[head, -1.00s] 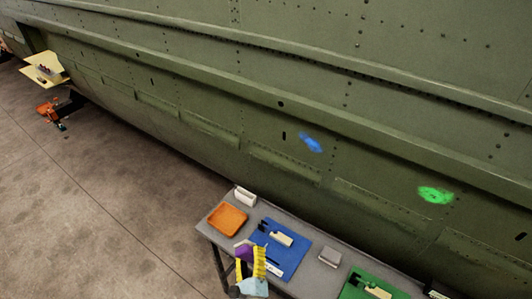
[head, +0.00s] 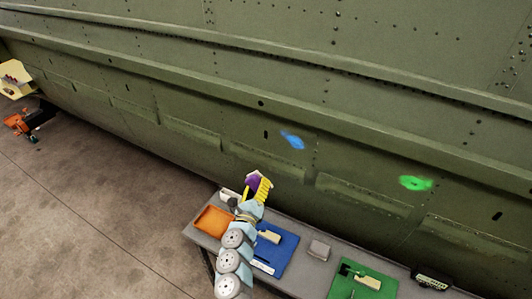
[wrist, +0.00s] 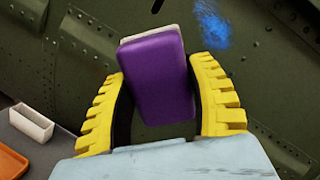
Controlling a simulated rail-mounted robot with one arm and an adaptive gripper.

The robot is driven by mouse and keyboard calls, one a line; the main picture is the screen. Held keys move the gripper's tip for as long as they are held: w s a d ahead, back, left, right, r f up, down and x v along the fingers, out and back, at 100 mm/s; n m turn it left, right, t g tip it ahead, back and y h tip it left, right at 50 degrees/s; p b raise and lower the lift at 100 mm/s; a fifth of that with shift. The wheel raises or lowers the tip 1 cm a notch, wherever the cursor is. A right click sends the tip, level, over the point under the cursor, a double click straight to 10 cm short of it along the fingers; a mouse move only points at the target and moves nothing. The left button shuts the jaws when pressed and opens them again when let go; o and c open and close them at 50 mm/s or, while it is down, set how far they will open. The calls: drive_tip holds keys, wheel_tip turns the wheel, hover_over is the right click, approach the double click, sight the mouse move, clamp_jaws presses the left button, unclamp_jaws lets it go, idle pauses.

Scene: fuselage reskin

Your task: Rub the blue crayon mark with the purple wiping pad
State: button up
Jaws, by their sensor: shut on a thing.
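The blue crayon mark (head: 292,140) is a scribbled patch on the green fuselage skin, and it also shows at the top right of the wrist view (wrist: 210,24). My gripper (head: 258,186) has yellow ribbed fingers and is shut on the purple wiping pad (wrist: 155,72). The pad is a purple block with a pale backing layer, and it shows partly behind the fingers in the head view (head: 253,180). The pad is below and to the left of the blue mark, apart from it. I cannot tell its exact distance from the skin.
A grey table (head: 300,274) stands below the fuselage. It bears an orange tray (head: 213,221), a white holder (wrist: 31,122), a blue mat (head: 283,256), a grey block (head: 319,249) and a green mat (head: 378,286). A green mark (head: 416,183) is farther right on the skin.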

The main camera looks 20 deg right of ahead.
sight(279, 135)
drive_tip(key=w+d+r+b, duration=0.1)
drive_tip(key=w+d+r, duration=0.1)
drive_tip(key=w+d, duration=0.1)
drive_tip(key=w+d+r+m+g+h+b, duration=0.1)
drive_tip(key=w+d+r+b, duration=0.1)
drive_tip(key=w+d, duration=0.1)
drive_tip(key=w+d+r+h+b, duration=0.1)
drive_tip(key=w+d+r+b, duration=0.1)
drive_tip(key=w+d+r, duration=0.1)
drive_tip(key=shift+w+d+m+g, duration=0.1)
drive_tip(key=shift+w+m+g, duration=0.3)
drive_tip(key=shift+w, duration=0.5)
drive_tip(key=shift+w+d+r, duration=0.15)
drive_tip(key=shift+b+x, duration=1)
drive_tip(key=shift+b, duration=0.7)
idle(0.7)
drive_tip(key=shift+d, duration=0.1)
